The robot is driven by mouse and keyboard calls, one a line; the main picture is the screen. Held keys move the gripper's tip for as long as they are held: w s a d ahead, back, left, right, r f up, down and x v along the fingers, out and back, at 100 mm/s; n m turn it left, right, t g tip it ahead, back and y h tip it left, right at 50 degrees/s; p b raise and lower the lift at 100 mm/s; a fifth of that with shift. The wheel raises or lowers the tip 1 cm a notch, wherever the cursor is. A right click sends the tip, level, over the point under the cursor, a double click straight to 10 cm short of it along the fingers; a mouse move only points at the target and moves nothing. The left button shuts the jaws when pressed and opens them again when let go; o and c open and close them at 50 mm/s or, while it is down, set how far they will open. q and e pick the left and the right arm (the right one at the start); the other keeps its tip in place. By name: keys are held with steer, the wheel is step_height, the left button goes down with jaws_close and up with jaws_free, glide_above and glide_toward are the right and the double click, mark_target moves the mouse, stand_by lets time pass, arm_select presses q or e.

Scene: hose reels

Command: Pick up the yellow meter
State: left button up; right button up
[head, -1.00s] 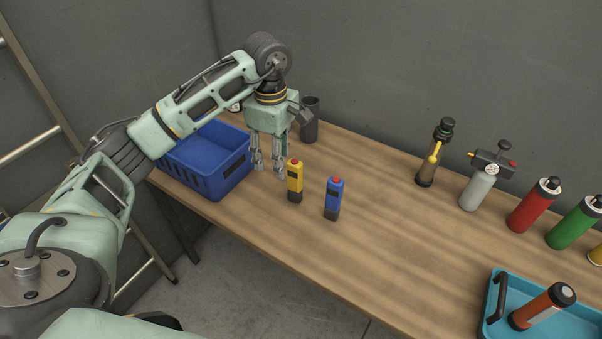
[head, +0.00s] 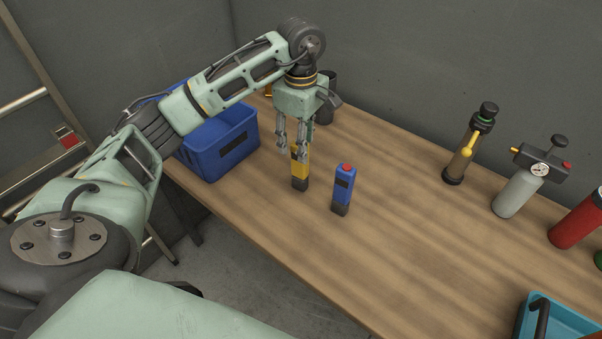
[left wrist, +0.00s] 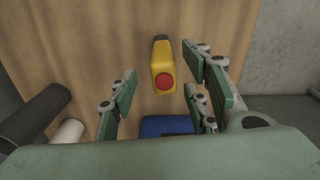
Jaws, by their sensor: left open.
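The yellow meter (head: 300,174) stands upright on the wooden table, with a dark base. My left gripper (head: 293,150) points down over it, and its fingers hide the meter's upper part in the head view. In the left wrist view the yellow meter (left wrist: 163,66), with a red button on top, shows between the open green-padded fingers (left wrist: 160,92), apart from both. My right gripper is not in view.
A blue meter (head: 343,188) with a red top stands just right of the yellow one. A blue crate (head: 226,148) is to the left. A dark cylinder (head: 327,101) stands behind my gripper. A bottle (head: 463,160), a grey canister (head: 518,192) and a red cylinder (head: 577,222) stand at the right.

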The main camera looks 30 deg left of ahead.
mark_target(300, 165)
arm_select(q)
steer(key=shift+f, duration=0.7)
steer(key=f+p, duration=0.1)
steer(key=f, duration=0.1)
steer(key=f+p, duration=0.1)
steer(key=f, duration=0.1)
steer(key=f+p, duration=0.1)
steer(key=f, duration=0.1)
steer(key=shift+s, duration=0.3)
steer(key=shift+f, duration=0.5)
steer(key=c, duration=0.3)
jaws_close()
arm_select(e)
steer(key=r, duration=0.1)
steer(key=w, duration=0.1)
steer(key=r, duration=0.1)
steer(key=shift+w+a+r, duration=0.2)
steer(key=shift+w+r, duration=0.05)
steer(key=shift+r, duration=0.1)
